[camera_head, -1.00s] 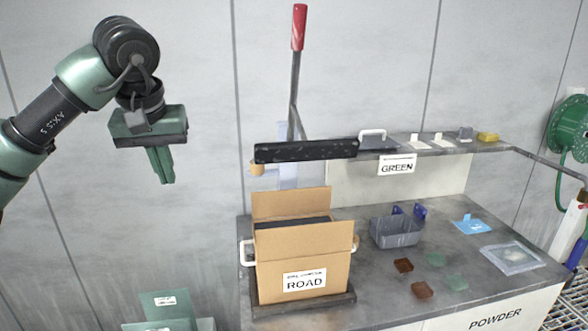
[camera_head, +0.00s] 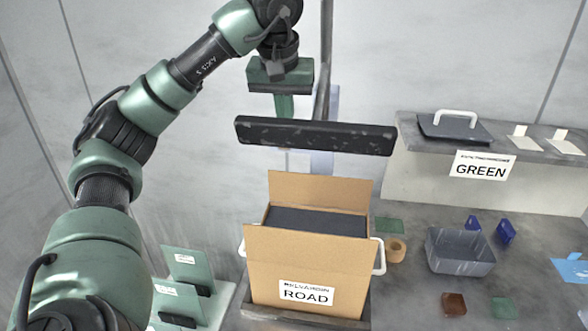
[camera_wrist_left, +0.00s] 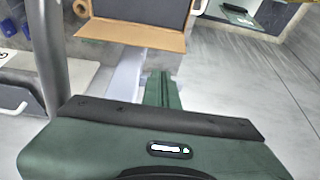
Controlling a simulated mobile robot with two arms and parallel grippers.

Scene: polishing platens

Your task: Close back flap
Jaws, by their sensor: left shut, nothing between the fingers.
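The cardboard box (camera_head: 290,255) labelled ROAD stands on the bench in the head view, with a dark flat-topped load inside. Its back flap (camera_head: 320,188) stands up behind the opening, and the front flap is also raised. In the left wrist view the back flap (camera_wrist_left: 130,34) shows as a tan strip along the box's edge. My left gripper (camera_head: 285,106) is behind and above the box, beyond the black bar, pointing down. Its fingers (camera_wrist_left: 162,90) are together and empty, apart from the flap. My right gripper is in neither view.
A black padded bar (camera_head: 315,136) spans above the box, with an upright lever post (camera_head: 323,60) behind it. A tape roll (camera_head: 396,250) and a grey bin (camera_head: 460,251) stand right of the box. Green panels (camera_head: 188,262) stand at left.

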